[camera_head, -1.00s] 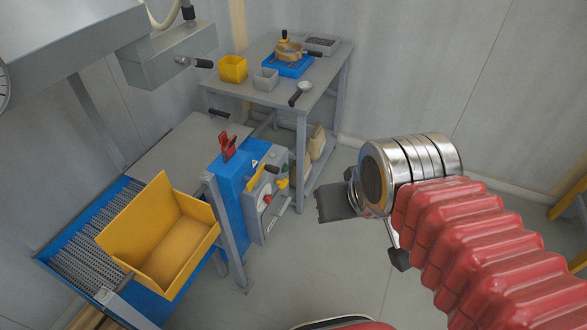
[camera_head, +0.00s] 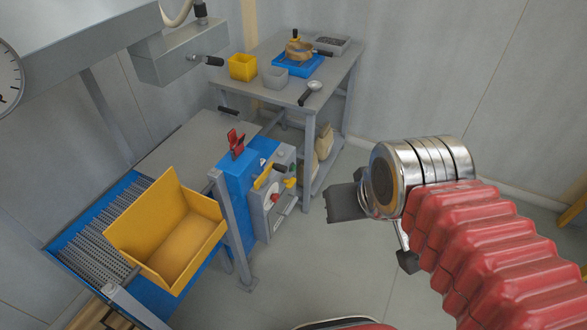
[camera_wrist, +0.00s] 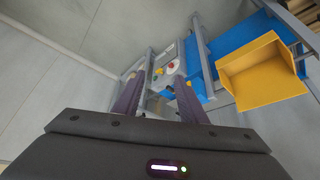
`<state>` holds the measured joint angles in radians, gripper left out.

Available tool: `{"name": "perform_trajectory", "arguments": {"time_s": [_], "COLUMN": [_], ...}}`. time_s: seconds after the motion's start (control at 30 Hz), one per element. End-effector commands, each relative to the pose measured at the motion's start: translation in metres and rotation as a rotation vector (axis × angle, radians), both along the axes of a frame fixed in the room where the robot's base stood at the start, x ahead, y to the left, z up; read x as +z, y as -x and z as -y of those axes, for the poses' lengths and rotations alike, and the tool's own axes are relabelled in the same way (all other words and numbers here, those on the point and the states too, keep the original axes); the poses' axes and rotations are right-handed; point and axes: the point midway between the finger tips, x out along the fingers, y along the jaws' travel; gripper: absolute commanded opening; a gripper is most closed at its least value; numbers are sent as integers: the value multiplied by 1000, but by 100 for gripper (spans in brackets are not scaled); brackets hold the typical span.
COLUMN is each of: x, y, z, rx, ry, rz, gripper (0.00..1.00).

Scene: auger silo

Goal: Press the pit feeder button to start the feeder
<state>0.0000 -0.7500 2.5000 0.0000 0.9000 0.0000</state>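A grey control panel (camera_head: 284,208) is on the front of the blue cabinet (camera_head: 237,190), left of my gripper. It carries a red button (camera_head: 275,198), yellow handles (camera_head: 290,183) and a small green part near its upper right edge. In the wrist view the panel lies beyond the fingers, with the red button (camera_wrist: 171,65) between them. Labels are too small to read, so I cannot tell which control is the feeder button. My gripper (camera_wrist: 157,88) has its two fingers apart and nothing between them. In the head view my gripper (camera_head: 346,203) is right of the panel, apart from it.
A yellow open bin (camera_head: 180,245) stands over a blue-framed grate (camera_head: 95,245) at the left. A grey post (camera_head: 232,230) stands beside the cabinet. A grey table (camera_head: 290,90) with small containers is behind. The floor between panel and gripper is clear.

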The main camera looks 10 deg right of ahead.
Motion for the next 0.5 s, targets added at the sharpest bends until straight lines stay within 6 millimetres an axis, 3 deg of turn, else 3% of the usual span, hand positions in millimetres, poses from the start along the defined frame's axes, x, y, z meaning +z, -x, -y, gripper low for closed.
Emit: {"name": "perform_trajectory", "arguments": {"time_s": [0.17,0.5], "x": [0,0], "y": [0,0], "z": [0,0], "rx": [0,0], "ry": [0,0], "rz": [0,0], "gripper": [38,15]}}
